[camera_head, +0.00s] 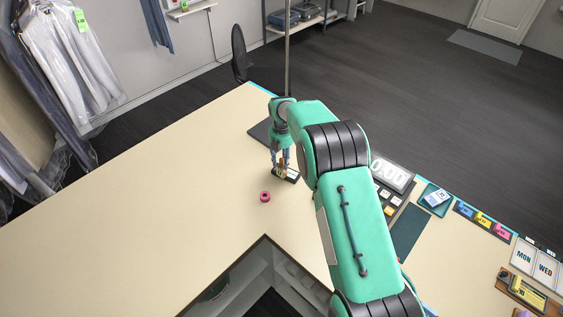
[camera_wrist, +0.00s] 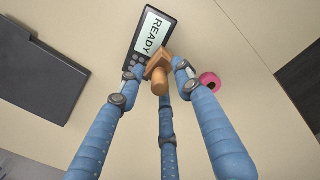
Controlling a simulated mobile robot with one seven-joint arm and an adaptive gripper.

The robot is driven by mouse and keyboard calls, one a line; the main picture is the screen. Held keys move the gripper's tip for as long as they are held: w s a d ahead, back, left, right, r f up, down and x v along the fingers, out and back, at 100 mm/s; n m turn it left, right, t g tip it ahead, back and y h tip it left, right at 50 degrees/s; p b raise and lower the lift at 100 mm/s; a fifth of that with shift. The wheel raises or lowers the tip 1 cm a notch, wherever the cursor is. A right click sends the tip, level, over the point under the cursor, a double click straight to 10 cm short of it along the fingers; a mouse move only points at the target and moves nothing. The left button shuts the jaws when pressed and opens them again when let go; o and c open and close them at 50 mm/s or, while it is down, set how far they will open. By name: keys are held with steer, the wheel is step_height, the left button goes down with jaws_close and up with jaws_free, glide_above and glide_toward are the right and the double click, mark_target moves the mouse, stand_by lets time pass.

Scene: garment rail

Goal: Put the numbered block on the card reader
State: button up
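The numbered block appears to be the wooden piece with a round knob (camera_wrist: 159,82) in the wrist view; no number shows on it. My gripper (camera_wrist: 160,72) has three blue fingers, and their tips close around this block and seem to touch it. The card reader (camera_wrist: 148,42) is a dark device with a lit screen that reads READY. The block overlaps the keypad end of the reader; I cannot tell whether it touches it. In the head view my gripper (camera_head: 281,168) points down over the reader (camera_head: 293,177), low above the counter, with the block mostly hidden between the fingers.
A pink ring (camera_head: 265,196) lies beside the reader on the pale counter (camera_head: 180,190). A dark flat slab (camera_wrist: 40,78) lies to the reader's left in the wrist view.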

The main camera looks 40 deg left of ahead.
step_height(320, 180, up, 12)
steer(key=b, duration=0.2)
steer(key=shift+f, duration=0.2)
stand_by(0.7)
stand_by(0.4)
